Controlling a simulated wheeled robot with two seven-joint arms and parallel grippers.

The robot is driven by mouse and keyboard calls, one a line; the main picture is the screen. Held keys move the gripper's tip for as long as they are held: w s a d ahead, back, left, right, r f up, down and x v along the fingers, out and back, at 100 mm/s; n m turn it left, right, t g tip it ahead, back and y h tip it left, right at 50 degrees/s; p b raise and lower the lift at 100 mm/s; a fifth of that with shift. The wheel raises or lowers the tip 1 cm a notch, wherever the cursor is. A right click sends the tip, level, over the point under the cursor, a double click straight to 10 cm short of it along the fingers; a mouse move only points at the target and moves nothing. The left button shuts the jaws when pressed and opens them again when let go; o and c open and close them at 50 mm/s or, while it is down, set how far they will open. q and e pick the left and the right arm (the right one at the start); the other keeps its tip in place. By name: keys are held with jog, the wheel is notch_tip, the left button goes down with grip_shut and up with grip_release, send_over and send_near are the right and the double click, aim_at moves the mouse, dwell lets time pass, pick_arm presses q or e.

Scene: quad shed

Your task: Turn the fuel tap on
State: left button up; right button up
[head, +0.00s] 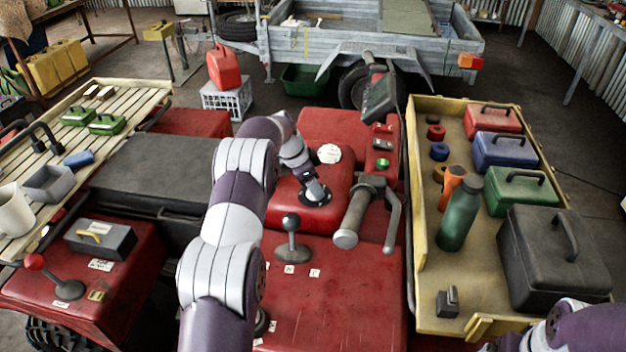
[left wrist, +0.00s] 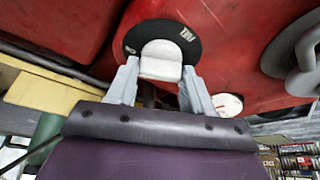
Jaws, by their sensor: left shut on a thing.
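The fuel tap is a pale knob (left wrist: 161,60) on a round black plate (left wrist: 136,40) with white lettering, fixed to the red bodywork. In the head view the black plate (head: 324,197) shows beside the handlebar grip, with the knob mostly hidden by my gripper. My left gripper (head: 314,190) reaches down onto it. In the left wrist view its two grey fingers (left wrist: 160,68) stand on either side of the knob, shut on it. I cannot read the lettering or tell which setting the knob points to. My right arm (head: 580,328) shows at the bottom right corner; its gripper is out of view.
A handlebar grip with a lever (head: 357,215) stands close right of the tap. A wooden tray (head: 420,215) with toolboxes and bottles is at the right, a slatted rack (head: 130,95) at the left.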

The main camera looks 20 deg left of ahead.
pick_arm(q)
jog(key=shift+w+r, duration=0.1)
jog(key=shift+r, duration=0.05)
jog(key=o, duration=1)
jog(key=shift+o, duration=0.2)
jog(key=p+v, duration=0.9)
jog(key=v, duration=0.3)
jog(key=shift+s+a+r, duration=0.15)
jog(key=shift+s+r, duration=0.05)
jog(key=shift+r, duration=0.05)
